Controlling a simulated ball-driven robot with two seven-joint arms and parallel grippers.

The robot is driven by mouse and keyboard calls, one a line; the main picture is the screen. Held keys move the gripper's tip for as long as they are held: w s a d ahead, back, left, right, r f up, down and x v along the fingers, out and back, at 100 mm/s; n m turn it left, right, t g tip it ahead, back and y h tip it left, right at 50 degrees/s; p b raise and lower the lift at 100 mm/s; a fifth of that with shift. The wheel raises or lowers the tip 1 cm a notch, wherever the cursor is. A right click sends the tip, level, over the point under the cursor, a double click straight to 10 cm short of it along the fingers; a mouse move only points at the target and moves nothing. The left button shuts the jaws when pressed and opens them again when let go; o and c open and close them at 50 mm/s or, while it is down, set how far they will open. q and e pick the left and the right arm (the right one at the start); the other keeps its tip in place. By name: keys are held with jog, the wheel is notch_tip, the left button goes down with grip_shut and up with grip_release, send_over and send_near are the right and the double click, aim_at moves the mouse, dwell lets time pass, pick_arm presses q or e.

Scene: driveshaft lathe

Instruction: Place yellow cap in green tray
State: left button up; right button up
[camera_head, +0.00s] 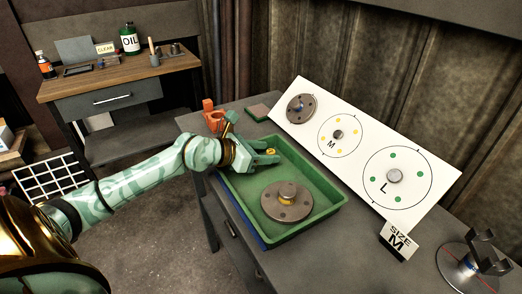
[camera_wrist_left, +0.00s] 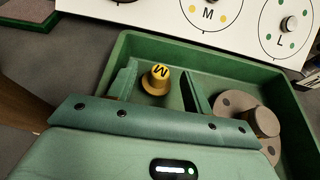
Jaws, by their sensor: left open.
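The yellow cap (camera_wrist_left: 158,78), marked M, is inside the green tray (camera_head: 330,203), near its far left end. It also shows in the head view (camera_head: 271,151). My left gripper (camera_head: 272,155) reaches into the tray, with its fingers on either side of the cap. In the left wrist view, the left gripper (camera_wrist_left: 160,90) is open, with visible gaps beside the cap. The cap appears upright on the tray floor; its lower edge is hard to judge. My right gripper is in neither view.
A round grey flange (camera_head: 286,201) lies in the tray's near part. A white board (camera_head: 350,160) with marked circles leans behind. An orange holder (camera_head: 212,116) stands beyond the tray. A SIZE M sign (camera_head: 399,240) and a black-topped stand (camera_head: 475,265) are at right.

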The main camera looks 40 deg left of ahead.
pick_arm(q)
jog(key=p+v, duration=0.4)
jog(key=v, duration=0.7)
jog(key=shift+s+r, duration=0.1)
jog(key=shift+r, duration=0.1)
jog(key=shift+s+a, duration=0.15)
jog(key=shift+s, duration=0.15)
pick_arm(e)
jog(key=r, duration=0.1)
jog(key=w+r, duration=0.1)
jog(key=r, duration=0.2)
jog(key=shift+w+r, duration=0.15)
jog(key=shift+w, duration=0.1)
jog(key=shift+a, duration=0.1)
